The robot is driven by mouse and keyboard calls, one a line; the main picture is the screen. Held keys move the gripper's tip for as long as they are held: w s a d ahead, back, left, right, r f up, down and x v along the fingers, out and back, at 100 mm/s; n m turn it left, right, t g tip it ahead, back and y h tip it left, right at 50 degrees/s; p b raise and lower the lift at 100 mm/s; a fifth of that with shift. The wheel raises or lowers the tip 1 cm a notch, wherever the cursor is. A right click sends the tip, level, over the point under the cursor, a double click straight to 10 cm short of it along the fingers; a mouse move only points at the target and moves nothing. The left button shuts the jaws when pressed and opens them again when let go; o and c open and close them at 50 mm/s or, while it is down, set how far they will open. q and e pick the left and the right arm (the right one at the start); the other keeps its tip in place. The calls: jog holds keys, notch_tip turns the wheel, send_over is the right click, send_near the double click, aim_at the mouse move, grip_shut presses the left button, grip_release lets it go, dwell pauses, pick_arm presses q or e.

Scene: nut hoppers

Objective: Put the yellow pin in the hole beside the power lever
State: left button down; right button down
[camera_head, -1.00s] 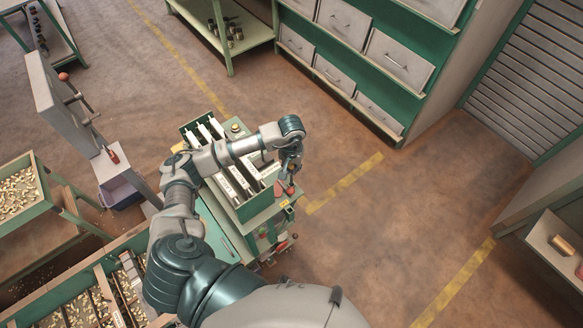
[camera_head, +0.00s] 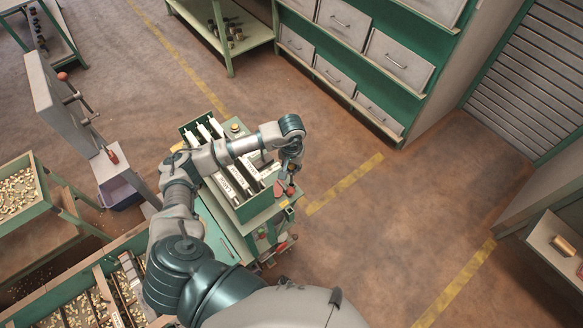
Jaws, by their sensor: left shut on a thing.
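My left gripper (camera_head: 288,187) points down at the right corner of a green cart (camera_head: 258,207). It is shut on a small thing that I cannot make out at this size. Red parts (camera_head: 280,190) show on the cart's corner right beside the fingertips; I cannot tell whether one is the power lever. A small yellow patch (camera_head: 284,204) is on the cart just below. I cannot make out the yellow pin or the hole; the gripper may hide them. My right gripper is not in view.
The cart holds white labelled bins (camera_head: 225,182). Hoppers of nuts (camera_head: 20,192) are at the left. A drawer cabinet (camera_head: 340,70) stands behind. The floor right of the cart is clear.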

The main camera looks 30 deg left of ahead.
aim_at(291, 180)
pick_arm(q)
jog(key=shift+f, duration=0.1)
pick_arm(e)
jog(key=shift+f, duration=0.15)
